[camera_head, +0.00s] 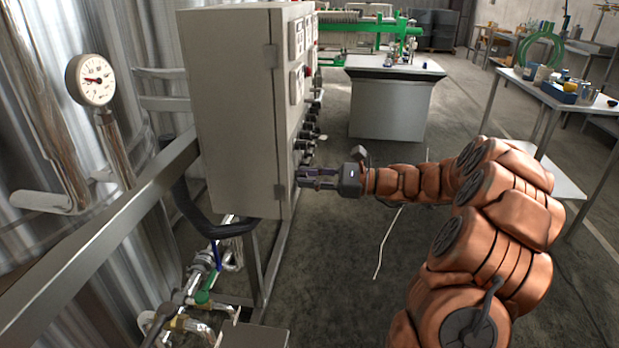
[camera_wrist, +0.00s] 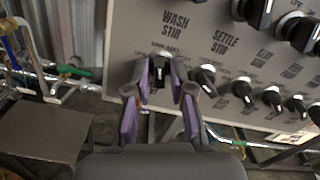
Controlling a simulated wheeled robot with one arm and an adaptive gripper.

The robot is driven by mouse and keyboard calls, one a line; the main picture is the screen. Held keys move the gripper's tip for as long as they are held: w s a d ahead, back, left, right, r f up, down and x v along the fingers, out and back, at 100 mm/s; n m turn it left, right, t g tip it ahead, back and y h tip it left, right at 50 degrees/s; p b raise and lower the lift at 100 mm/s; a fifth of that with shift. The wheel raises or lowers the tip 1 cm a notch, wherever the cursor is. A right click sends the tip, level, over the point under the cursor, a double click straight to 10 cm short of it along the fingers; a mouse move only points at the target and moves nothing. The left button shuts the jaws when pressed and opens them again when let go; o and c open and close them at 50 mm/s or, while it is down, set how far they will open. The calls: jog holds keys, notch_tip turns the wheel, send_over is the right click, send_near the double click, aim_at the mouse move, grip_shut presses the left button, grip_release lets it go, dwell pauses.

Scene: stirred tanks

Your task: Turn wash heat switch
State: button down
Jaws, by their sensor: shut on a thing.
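The grey control cabinet (camera_head: 235,110) stands left of centre in the head view, its switch face turned to the right. My gripper (camera_head: 303,178) reaches that face from the right, at its lower part. In the wrist view my gripper (camera_wrist: 161,74) has its purple-padded fingers on both sides of a black switch (camera_wrist: 160,66), shut on it. This switch is the leftmost in the lower row, below the "WASH STIR" lettering. Its own small label is too blurred to read surely, and the fingers hide part of the knob.
More black switches (camera_wrist: 206,77) follow closely to the right on the panel. Pipes and valves (camera_head: 205,298) lie below the cabinet, and a rail (camera_head: 110,220) runs at the left. A grey table (camera_head: 390,105) stands behind; the floor right of the cabinet is mostly clear.

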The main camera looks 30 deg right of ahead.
jog(key=shift+f+n+b, duration=0.1)
jog(key=shift+n+b, duration=2.55)
jog(key=shift+n, duration=1.25)
jog(key=c, duration=1.2)
grip_release()
jog(key=shift+c, duration=0.2)
